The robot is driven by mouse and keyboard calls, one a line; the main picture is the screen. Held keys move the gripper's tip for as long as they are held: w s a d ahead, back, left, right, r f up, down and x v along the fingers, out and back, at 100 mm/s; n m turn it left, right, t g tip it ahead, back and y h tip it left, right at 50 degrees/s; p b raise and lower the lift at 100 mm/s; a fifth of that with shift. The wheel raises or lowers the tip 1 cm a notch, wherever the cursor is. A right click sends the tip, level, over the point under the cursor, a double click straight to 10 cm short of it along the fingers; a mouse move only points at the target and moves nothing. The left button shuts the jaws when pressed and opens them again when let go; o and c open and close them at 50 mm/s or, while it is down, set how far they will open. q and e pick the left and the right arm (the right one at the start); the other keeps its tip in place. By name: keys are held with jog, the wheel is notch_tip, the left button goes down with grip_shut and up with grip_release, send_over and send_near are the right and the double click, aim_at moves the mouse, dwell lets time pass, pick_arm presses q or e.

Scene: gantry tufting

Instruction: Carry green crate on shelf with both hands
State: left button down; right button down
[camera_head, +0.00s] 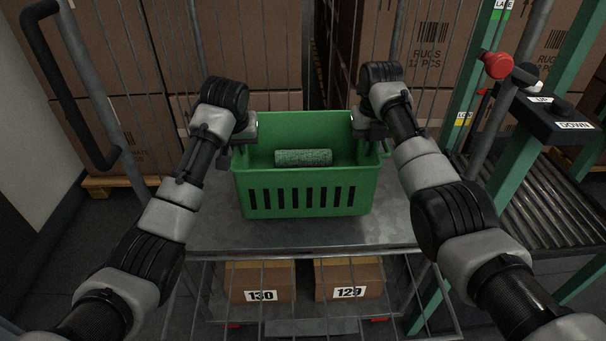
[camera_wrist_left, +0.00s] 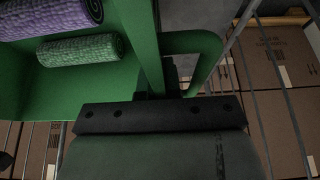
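The green crate (camera_head: 305,178) stands upright on the upper metal shelf (camera_head: 215,233) of a wire-sided cart. A green textured roll (camera_head: 303,158) lies inside. The left wrist view shows the green roll (camera_wrist_left: 80,49) beside a purple roll (camera_wrist_left: 40,17); I do not make out the purple one in the head view. My left gripper (camera_head: 241,132) is at the crate's left rim. The left wrist view shows it close against the crate wall and a green handle loop (camera_wrist_left: 205,45). My right gripper (camera_head: 366,130) is at the right rim. Both sets of fingertips are hidden.
Boxes labelled 130 (camera_head: 260,284) and 129 (camera_head: 348,281) sit on the lower shelf. Stacked cartons (camera_head: 434,50) stand behind. On the right are a roller conveyor (camera_head: 535,205), a green frame (camera_head: 465,85) and an UP/DOWN control box (camera_head: 560,115) with a red button (camera_head: 497,65).

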aim_at(241, 160)
pick_arm(q)
jog(key=shift+a+r, duration=0.1)
jog(key=shift+a, duration=0.1)
pick_arm(e)
jog(key=shift+r, duration=0.1)
